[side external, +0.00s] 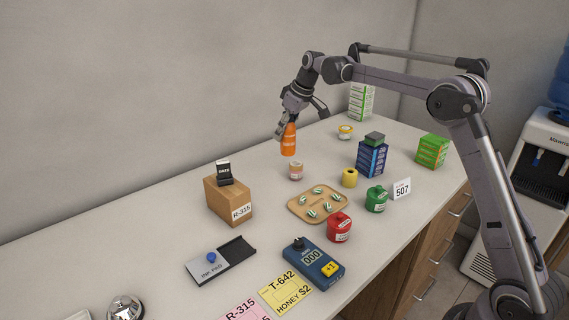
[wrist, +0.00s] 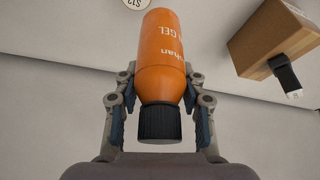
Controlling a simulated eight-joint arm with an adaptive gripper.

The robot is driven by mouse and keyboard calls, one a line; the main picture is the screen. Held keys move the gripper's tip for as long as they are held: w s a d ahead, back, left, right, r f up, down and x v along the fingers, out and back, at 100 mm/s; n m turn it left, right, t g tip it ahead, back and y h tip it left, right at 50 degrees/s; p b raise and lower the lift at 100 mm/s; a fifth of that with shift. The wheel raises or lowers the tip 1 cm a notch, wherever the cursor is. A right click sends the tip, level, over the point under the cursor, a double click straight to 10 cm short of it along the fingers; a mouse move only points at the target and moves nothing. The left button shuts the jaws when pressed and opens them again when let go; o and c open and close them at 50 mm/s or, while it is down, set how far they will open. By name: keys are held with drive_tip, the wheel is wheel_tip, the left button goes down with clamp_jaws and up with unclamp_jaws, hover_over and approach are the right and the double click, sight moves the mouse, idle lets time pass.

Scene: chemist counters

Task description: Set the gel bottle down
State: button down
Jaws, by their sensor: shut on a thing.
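The gel bottle is orange with a black cap. In the side external view the gel bottle (side external: 289,141) hangs below my gripper (side external: 284,128) towards the back of the counter, near the wall. I cannot tell for sure whether its base touches the counter (side external: 160,243). In the wrist view the gel bottle (wrist: 163,62) lies between both fingers of my gripper (wrist: 160,100), cap end nearest the palm. The gripper is shut on the bottle's body near its cap.
A cardboard box (side external: 228,200) with a stamp on top is to the left. A tray of capsules (side external: 318,204) and several boxes and pots are to the right. The counter behind the cardboard box is clear.

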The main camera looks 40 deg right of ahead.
drive_tip(key=d+m+h, duration=0.1)
drive_tip(key=d+m, duration=0.2)
drive_tip(key=d, duration=1.3)
wheel_tip(320, 180, down, 10)
drive_tip(key=shift+f, duration=0.25)
drive_tip(key=shift+f, duration=0.15)
drive_tip(key=c, duration=0.8)
unclamp_jaws()
